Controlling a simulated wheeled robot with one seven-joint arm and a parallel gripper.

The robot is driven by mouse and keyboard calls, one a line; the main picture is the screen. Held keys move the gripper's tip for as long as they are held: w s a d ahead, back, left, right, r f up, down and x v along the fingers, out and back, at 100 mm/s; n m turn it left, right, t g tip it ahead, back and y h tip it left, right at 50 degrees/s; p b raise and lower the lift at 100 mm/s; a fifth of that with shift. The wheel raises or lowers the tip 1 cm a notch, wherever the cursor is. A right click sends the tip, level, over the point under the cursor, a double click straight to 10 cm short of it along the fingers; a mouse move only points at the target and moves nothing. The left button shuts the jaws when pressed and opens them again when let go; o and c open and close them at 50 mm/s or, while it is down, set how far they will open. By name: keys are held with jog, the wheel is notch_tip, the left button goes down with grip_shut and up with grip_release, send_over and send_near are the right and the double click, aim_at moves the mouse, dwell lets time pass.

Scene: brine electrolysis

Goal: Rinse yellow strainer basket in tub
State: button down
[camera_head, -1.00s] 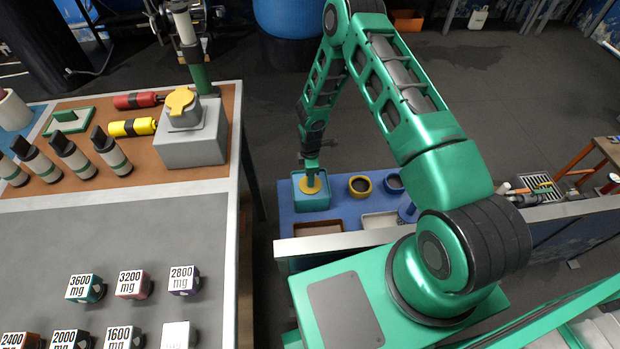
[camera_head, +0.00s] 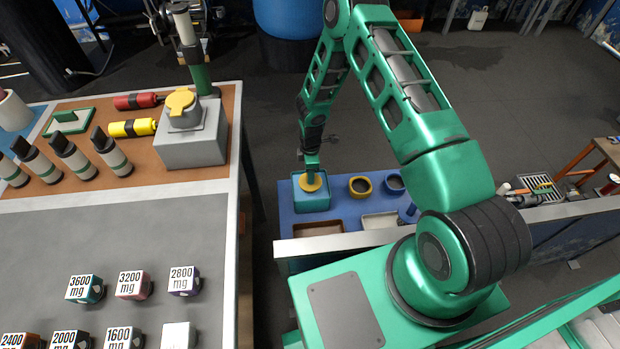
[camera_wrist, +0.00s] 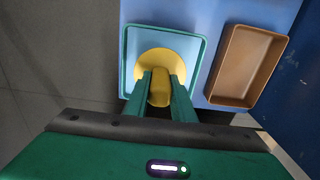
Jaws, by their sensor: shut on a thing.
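The yellow strainer basket (camera_wrist: 178,55) is inside the teal-rimmed tub (camera_wrist: 206,48) in the wrist view. In the head view it shows as a small yellow round (camera_head: 312,182) within the teal tub (camera_head: 312,203) on the blue bench. My gripper (camera_wrist: 160,88) reaches down over the tub. Its two green fingers are shut on a yellow upright part of the strainer basket. The fingers hide part of the basket. I cannot tell whether the basket touches the tub floor.
A brown tray (camera_wrist: 245,65) lies right of the tub on the blue bench (camera_head: 340,207). A brown-topped table (camera_head: 240,150) with bottles and labelled cubes stands at left.

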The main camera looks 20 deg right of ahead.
jog(key=shift+r, duration=5.1)
